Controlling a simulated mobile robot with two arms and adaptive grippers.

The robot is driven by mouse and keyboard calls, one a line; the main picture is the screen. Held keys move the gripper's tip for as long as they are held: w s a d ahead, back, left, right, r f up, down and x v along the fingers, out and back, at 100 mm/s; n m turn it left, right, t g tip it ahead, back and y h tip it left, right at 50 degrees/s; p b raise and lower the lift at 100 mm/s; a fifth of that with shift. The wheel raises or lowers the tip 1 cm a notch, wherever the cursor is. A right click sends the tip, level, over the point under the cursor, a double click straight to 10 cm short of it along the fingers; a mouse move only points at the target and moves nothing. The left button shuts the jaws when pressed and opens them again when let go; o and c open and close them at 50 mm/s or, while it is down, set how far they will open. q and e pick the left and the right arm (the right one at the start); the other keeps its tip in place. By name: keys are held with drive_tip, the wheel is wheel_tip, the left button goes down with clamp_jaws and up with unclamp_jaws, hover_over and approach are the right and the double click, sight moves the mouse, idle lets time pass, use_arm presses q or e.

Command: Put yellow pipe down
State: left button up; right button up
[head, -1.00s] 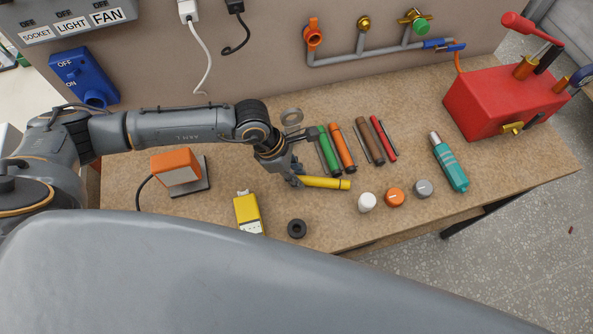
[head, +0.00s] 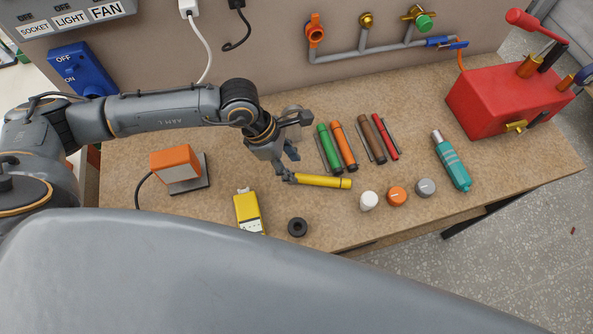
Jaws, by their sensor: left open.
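The yellow pipe (head: 325,181) lies on the brown workbench (head: 300,265) in the head view, roughly level, with its right end toward the white knob. My left gripper (head: 290,167) is open at the pipe's left end. One fingertip is close to or touching that end; I cannot tell which. The other finger is above and apart from it. The pipe is not clasped between the fingers. My right gripper is not in view.
Green (head: 328,149) and orange (head: 344,147) pipes lie just behind the yellow one. White (head: 369,201), orange (head: 397,196) and grey (head: 425,187) knobs stand to the right. A black ring (head: 297,227) and yellow device (head: 248,212) are in front.

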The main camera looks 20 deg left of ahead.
use_arm(q)
drive_tip(key=b+v, duration=0.1)
drive_tip(key=v, duration=0.6)
drive_tip(key=shift+r, duration=0.3)
